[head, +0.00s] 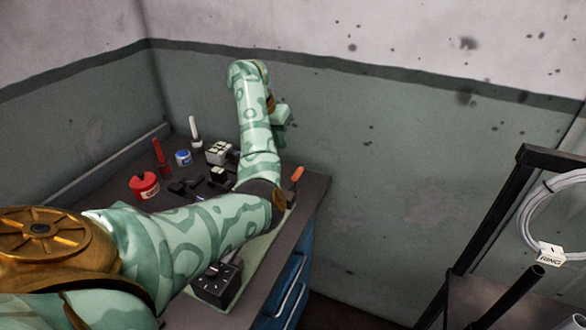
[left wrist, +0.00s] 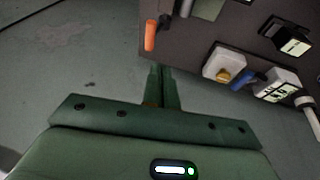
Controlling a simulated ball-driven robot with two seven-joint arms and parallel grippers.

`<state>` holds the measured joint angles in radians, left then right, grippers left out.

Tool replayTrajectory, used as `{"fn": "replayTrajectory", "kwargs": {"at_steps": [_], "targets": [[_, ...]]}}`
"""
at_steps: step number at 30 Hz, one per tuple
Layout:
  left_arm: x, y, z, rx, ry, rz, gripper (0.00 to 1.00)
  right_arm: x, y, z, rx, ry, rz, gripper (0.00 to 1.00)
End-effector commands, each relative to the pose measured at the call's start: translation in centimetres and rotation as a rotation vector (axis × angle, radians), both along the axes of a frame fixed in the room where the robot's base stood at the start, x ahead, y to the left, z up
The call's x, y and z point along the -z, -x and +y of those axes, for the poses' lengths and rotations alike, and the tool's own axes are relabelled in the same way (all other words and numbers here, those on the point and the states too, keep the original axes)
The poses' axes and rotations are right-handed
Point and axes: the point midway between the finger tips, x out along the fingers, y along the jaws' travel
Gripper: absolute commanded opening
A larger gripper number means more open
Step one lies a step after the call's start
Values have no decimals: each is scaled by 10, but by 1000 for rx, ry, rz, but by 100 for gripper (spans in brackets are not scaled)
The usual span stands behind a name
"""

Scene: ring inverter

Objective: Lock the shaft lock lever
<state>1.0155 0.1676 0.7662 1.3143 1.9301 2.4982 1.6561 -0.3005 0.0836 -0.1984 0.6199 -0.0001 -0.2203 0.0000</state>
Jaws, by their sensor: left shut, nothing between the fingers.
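An orange handle (head: 297,174), possibly the shaft lock lever, stands up at the far right edge of the workbench. It also shows in the left wrist view (left wrist: 150,35), just beyond my fingertips and slightly left. My left gripper (head: 283,113) is raised above the back of the bench, close to the wall, partly hidden by my own arm. In the left wrist view its fingers (left wrist: 160,72) are together with nothing between them, apart from the orange handle. My forearm hides the handle's base and part of the bench. My right gripper is not in view.
The dark workbench (head: 318,187) carries a red pot (head: 145,186), a blue-and-white jar (head: 183,157), a white bottle (head: 195,131) and a black dial box (head: 215,284). A black rack (head: 490,210) with a coiled white cable (head: 530,230) stands at the right. The wall is close behind.

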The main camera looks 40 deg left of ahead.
Motion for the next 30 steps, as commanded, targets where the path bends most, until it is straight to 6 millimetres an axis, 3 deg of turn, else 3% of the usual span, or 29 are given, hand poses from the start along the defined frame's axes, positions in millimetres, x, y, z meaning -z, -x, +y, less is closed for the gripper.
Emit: {"fn": "replayTrajectory", "kwargs": {"at_steps": [1, 6, 12, 30], "targets": [[17, -4, -1, 2, 0, 6, 0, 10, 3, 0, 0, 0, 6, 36], [49, -16, -5, 2, 1, 5, 0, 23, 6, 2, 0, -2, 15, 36], [68, -20, -20, 0, 0, 2, 0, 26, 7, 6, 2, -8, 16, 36], [75, -22, -26, -1, -5, 1, 0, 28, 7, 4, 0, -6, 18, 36]]}}
